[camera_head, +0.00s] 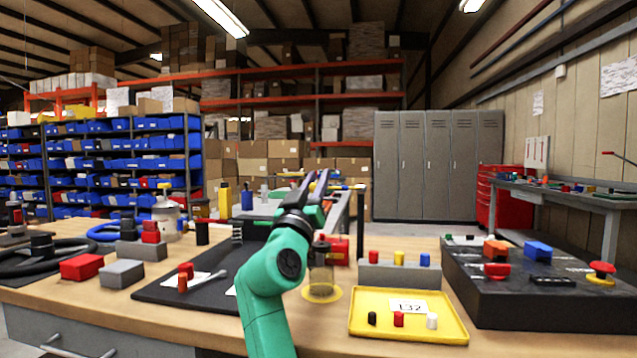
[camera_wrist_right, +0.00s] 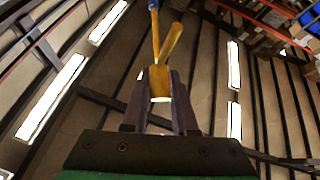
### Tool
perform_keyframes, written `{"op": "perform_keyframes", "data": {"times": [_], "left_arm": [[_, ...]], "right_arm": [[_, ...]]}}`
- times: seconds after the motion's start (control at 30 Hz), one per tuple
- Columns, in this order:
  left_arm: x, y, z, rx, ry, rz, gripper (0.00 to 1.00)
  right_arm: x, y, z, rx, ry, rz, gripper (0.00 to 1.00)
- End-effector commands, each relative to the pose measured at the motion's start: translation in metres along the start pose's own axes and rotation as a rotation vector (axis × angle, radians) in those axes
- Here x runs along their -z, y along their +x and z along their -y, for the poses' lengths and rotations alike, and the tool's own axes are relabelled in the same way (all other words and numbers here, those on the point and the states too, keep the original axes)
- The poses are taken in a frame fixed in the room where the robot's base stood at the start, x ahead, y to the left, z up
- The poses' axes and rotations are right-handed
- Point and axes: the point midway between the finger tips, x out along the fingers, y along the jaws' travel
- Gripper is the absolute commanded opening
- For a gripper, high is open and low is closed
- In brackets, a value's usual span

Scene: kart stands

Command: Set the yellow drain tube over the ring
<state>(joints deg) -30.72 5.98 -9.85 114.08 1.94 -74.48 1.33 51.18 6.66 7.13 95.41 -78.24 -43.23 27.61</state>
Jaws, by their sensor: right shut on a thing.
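My green right arm reaches up from the bottom middle, and its dark gripper (camera_head: 312,190) is above the back of the bench. In the right wrist view, the gripper (camera_wrist_right: 160,100) is shut on the yellow drain tube (camera_wrist_right: 160,78). Two thin yellow lengths run up from the held part, one with a blue end. In the head view only a small yellow part of the tube (camera_head: 321,182) shows by the fingers. A yellow ring (camera_head: 322,293) lies on the bench just right of my forearm, below the gripper, with a clear cylinder above it. My left gripper is out of view.
A yellow tray (camera_head: 408,330) with small pegs is front right. A grey block (camera_head: 395,275) with coloured pegs stands behind it. A black control box (camera_head: 540,290) fills the right. A dark mat (camera_head: 190,285) and red and grey blocks are left.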

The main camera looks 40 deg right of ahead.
Motion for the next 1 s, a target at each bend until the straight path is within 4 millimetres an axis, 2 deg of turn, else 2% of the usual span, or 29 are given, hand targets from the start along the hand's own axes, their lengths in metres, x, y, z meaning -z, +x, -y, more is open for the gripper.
{"op": "perform_keyframes", "data": {"times": [0.13, 0.17, 0.2, 0.53, 0.67, 0.77, 1.0], "left_arm": [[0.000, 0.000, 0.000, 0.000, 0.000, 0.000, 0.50], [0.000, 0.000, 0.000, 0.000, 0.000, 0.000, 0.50], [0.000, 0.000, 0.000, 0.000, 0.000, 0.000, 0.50], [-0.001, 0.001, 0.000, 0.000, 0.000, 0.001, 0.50], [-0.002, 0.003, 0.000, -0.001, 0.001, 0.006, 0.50], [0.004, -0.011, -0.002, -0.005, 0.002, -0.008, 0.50], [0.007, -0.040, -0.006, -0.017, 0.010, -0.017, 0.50]], "right_arm": [[0.001, -0.001, 0.003, 0.007, 0.002, -0.004, 0.00], [0.001, -0.001, 0.003, 0.007, 0.002, -0.004, 0.38], [0.001, -0.001, 0.003, 0.006, 0.001, -0.004, 0.53], [0.000, -0.001, 0.001, 0.003, 0.000, -0.002, 0.55], [0.000, -0.012, 0.002, 0.003, 0.000, -0.003, 0.55], [-0.002, -0.031, 0.002, 0.005, 0.000, -0.002, 0.55], [-0.003, -0.092, 0.003, 0.007, 0.002, -0.001, 0.55]]}}
